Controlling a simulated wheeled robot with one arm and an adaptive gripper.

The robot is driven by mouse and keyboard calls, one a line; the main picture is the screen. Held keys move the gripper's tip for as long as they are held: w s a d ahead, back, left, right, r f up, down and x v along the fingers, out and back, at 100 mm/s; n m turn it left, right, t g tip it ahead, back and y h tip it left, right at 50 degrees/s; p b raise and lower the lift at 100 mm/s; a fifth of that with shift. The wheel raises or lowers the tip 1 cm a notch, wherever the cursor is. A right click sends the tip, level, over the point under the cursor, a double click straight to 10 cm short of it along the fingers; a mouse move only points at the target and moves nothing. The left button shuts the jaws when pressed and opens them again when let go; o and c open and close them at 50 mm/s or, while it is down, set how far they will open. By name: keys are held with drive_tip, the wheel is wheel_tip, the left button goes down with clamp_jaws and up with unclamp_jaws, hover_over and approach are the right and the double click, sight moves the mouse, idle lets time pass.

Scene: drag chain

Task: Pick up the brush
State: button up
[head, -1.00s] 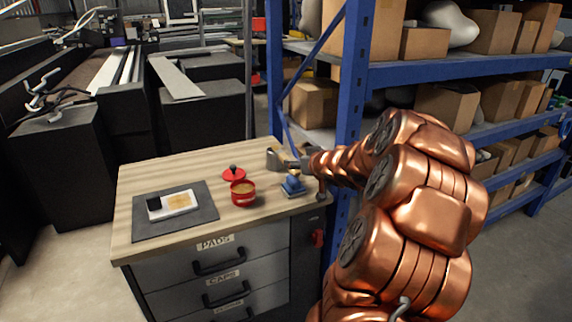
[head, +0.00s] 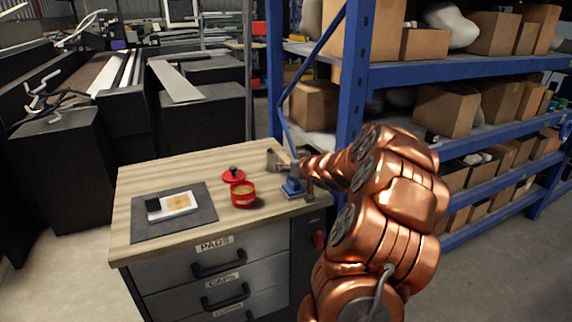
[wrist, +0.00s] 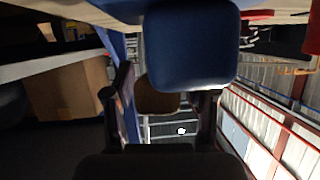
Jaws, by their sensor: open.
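I cannot tell for sure which thing is the brush. A black piece with a ragged edge (head: 153,208), possibly bristles, lies at the left end of a white tray (head: 178,204) on the grey mat. My gripper (head: 274,160) is over the far right corner of the worktop, far from that tray. In the wrist view my gripper (wrist: 163,100) has its fingers apart. A large blue rounded block (wrist: 193,45) fills the top there, with a brown rounded piece (wrist: 157,97) partly behind it, between the fingers. The blue block also stands on the worktop in the head view (head: 292,186).
A red pot (head: 243,196) and a red lid (head: 233,176) stand on the worktop (head: 145,185), left of the blue block. A blue shelf rack (head: 350,110) with boxes rises close behind and right of my arm. The worktop's left back is clear.

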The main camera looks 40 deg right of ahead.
drive_tip(key=shift+c, duration=0.3)
clamp_jaws()
drive_tip(key=shift+r, duration=0.1)
drive_tip(key=shift+r, duration=0.5)
wheel_tip(320, 180, up, 3)
drive_tip(key=shift+p, duration=0.9)
drive_tip(key=s+a+b, duration=0.3)
drive_tip(key=s+a, duration=0.7)
drive_tip(key=a, duration=0.2)
drive_tip(key=shift+a+r+b, duration=0.15)
drive_tip(key=shift+r+b, duration=0.25)
drive_tip(key=shift+r, duration=0.05)
